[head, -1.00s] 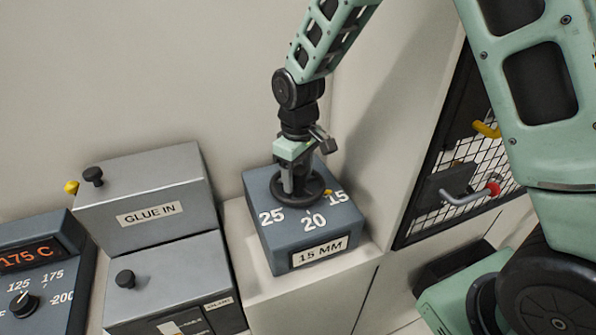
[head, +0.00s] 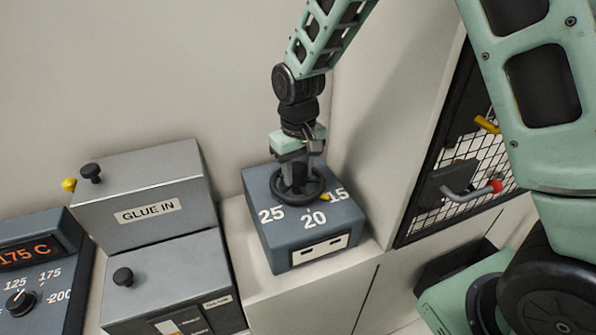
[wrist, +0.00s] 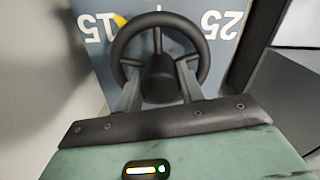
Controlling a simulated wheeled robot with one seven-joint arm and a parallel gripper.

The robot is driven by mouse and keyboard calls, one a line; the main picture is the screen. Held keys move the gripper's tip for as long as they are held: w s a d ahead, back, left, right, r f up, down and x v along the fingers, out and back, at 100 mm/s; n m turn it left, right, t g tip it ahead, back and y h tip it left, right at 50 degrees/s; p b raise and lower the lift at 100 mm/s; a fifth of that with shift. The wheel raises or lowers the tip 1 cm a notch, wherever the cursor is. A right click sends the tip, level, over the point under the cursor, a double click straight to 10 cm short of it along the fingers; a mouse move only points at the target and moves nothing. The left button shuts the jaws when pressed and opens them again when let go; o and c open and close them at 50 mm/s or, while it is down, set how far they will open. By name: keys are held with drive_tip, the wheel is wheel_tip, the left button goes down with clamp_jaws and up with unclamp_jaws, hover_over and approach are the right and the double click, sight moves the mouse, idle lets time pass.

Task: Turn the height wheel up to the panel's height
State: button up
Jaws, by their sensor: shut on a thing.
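The height wheel (head: 315,190) is a black hand wheel lying flat on top of a blue-grey box (head: 262,238). White marks 25, 20 and 15 stand around it, and its yellow pointer (head: 325,197) lies between 20 and 15, nearer 15. The box's front display (head: 321,250) shows only dashes. My gripper (head: 297,186) reaches down from above, shut on the wheel's hub. In the wrist view the two fingers (wrist: 158,92) flank the hub of the wheel (wrist: 205,52), and the yellow pointer (wrist: 120,20) shows beside 15. No panel can be made out.
Left of the box stand a grey GLUE IN unit (head: 150,190) with black knobs and a temperature box (head: 35,265) reading 175 C. A mesh-covered opening (head: 460,170) with a red-tipped handle (head: 495,186) is to the right. A pale wall rises close behind the wheel.

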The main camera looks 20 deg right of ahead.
sight(298, 166)
drive_tip(key=m, duration=0.3)
drive_tip(key=shift+r+m, duration=0.1)
drive_tip(key=shift+m, duration=0.3)
drive_tip(key=shift+w+m, duration=0.1)
drive_tip(key=shift+m, duration=1.7)
drive_tip(key=o, duration=1)
wheel_tip(298, 166, up, 17)
drive_tip(key=b, duration=0.3)
drive_tip(key=shift+r+b, duration=0.2)
drive_tip(key=shift+b, duration=0.1)
